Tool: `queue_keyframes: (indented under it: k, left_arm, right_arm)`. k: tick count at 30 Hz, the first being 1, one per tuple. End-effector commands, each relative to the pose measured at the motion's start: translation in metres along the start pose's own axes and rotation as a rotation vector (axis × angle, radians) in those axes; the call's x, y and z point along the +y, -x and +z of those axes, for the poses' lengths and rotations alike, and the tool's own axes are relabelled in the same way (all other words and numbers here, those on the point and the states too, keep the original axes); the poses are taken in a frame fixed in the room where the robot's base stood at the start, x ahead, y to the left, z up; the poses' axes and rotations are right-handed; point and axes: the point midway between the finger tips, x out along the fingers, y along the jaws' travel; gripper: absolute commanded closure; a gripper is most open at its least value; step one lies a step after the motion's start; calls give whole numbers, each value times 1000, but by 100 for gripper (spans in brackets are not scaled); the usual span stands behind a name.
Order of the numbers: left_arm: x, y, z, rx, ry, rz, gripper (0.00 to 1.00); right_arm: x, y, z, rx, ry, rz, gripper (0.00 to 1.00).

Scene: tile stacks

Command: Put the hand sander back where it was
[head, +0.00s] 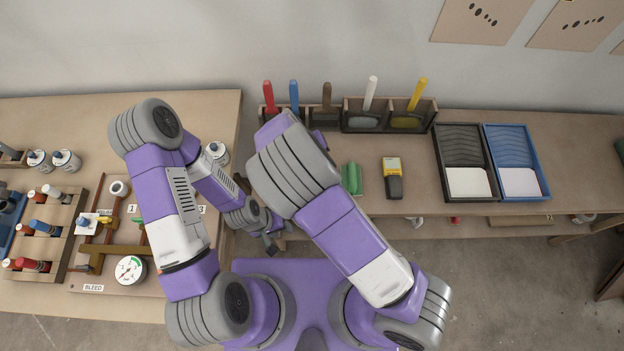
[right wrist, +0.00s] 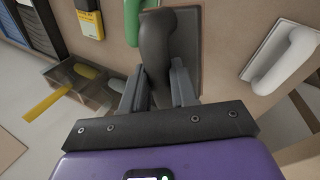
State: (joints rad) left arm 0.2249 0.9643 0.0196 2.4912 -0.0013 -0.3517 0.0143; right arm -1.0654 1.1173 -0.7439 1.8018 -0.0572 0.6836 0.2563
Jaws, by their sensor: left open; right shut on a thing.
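My right gripper (right wrist: 158,85) is shut on the curved dark handle of a tool with a flat dark plate, which looks like the hand sander (right wrist: 186,45). The plate lies over the bench top in the right wrist view; I cannot tell whether it touches the wood. In the head view my right arm hides this gripper and the sander. My left gripper (head: 270,244) is open and empty, low by the bench's front edge, near the gap between the two benches.
A green-handled tool (head: 352,178), a yellow meter (head: 393,178) and a white-handled tool (right wrist: 285,60) lie nearby. A dark rack (head: 390,127) with coloured handles stands behind. Black (head: 438,132) and blue (head: 546,190) trays are right. A pipe board (head: 172,285) lies on the left bench.

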Motion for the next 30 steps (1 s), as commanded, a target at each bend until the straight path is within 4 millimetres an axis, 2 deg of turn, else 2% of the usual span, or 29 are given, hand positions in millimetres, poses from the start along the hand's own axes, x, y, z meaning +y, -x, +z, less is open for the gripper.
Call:
queue_keyframes:
  k: [1,5,15,20,27,30]
  left_arm:
    - [0,1,0,0,0,0,57]
    - [0,1,0,1,0,0,57]
    - [-3,-8,-1,1,0,0,57]
    - [-4,-10,-1,1,0,0,57]
    - [-5,-15,-1,1,0,0,57]
    - [-5,-15,-1,1,0,0,57]
  right_arm:
    - [-9,2,-3,14,22,31,100]
    - [-23,3,-7,31,45,71,100]
    - [-47,-47,-8,35,49,79,100]
    - [-52,-56,-8,35,49,77,100]
    - [-64,-86,-8,34,49,77,100]
    - [-65,-87,-8,36,48,76,100]
